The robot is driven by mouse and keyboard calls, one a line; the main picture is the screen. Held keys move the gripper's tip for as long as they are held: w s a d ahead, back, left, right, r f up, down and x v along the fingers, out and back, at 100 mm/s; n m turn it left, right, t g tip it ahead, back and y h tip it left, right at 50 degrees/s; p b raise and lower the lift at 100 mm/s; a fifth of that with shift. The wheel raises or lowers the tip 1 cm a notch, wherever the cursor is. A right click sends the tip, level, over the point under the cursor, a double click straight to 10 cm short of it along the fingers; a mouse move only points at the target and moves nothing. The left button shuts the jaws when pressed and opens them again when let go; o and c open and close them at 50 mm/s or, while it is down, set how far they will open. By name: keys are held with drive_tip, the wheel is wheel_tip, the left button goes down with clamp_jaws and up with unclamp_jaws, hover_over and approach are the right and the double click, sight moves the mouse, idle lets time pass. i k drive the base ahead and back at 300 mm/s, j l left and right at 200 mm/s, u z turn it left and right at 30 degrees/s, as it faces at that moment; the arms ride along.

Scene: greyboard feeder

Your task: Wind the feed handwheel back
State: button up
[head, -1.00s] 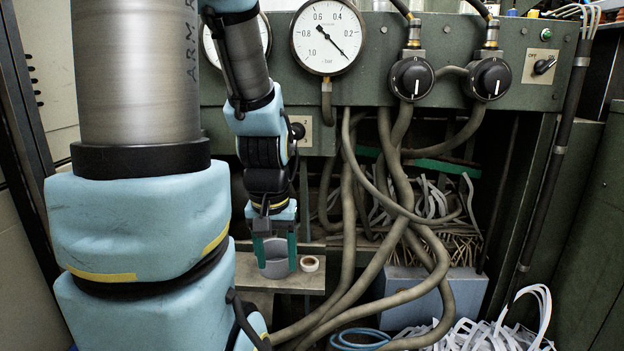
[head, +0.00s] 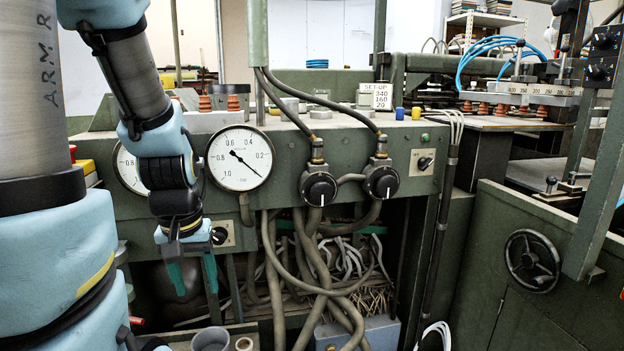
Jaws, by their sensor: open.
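The handwheel (head: 532,261) is a black spoked wheel on the front of the green cabinet at the right of the head view. It shows whole and nothing covers it. My gripper (head: 195,277) hangs at the left, its green fingers pointing down. It is open, with nothing between the fingers. It is far to the left of the handwheel and not touching it.
A grey cup (head: 210,340) and a small ring-shaped roll (head: 244,344) stand on a low shelf below my gripper. Hoses (head: 310,265) hang mid-view under two black knobs (head: 318,188) and a pressure gauge (head: 240,158). A sloping green post (head: 600,190) rises beside the handwheel.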

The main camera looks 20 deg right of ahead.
sight(543, 283)
drive_tip(key=z, duration=1.75)
